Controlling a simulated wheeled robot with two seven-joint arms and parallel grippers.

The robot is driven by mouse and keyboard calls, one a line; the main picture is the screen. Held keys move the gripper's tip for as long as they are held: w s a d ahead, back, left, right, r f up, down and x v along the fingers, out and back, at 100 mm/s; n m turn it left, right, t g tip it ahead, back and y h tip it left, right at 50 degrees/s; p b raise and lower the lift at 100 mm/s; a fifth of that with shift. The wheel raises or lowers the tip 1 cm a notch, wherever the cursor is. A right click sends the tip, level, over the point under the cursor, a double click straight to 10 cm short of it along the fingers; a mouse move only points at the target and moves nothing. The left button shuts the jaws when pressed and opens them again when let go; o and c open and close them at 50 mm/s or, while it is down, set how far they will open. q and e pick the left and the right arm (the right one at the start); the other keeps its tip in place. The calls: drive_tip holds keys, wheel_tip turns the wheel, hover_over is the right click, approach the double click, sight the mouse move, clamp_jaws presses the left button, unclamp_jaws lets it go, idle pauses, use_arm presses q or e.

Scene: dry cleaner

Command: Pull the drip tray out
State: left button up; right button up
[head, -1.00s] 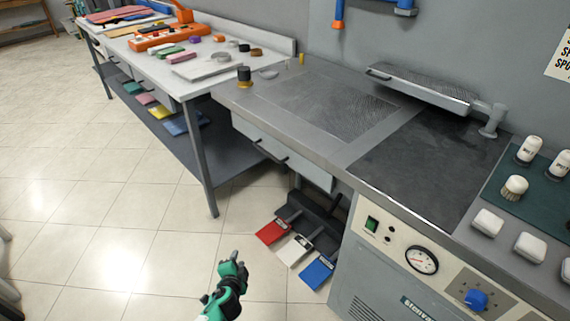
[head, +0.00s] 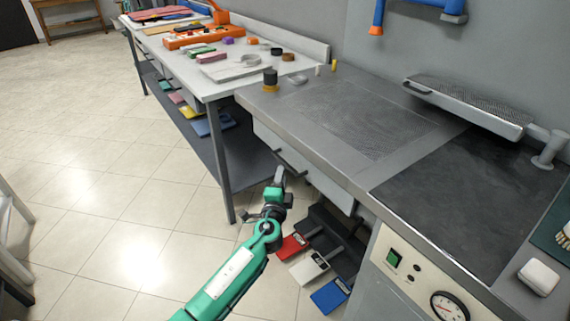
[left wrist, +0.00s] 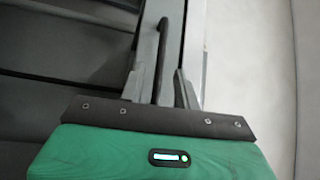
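The drip tray (head: 327,184) is the pale-fronted drawer under the steel worktop, and it looks closed. Its dark bar handle (head: 290,164) is on the front, partly hidden behind my gripper. In the left wrist view the handle (left wrist: 162,45) runs lengthwise ahead of the fingers, its near end between them. My right gripper is not in view.
The steel worktop (head: 300,118) overhangs the tray. A white side table (head: 205,85) with a dark lower shelf stands to the left. Below are a dark pedal unit (head: 333,238) and red, white and blue pedals (head: 309,268).

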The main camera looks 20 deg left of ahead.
sight(284, 163)
use_arm(q)
drive_tip(key=shift+w+a+r, duration=0.1)
drive_tip(key=shift+w+a, duration=0.05)
drive_tip(key=shift+w, duration=0.85)
drive_tip(key=shift+w+a+r, duration=0.1)
drive_tip(key=shift+w+r, duration=0.05)
drive_tip(key=shift+w, duration=0.8)
drive_tip(key=shift+w+a+r, duration=0.1)
drive_tip(key=shift+w+a, duration=0.05)
drive_tip(key=shift+w, duration=0.85)
clamp_jaws()
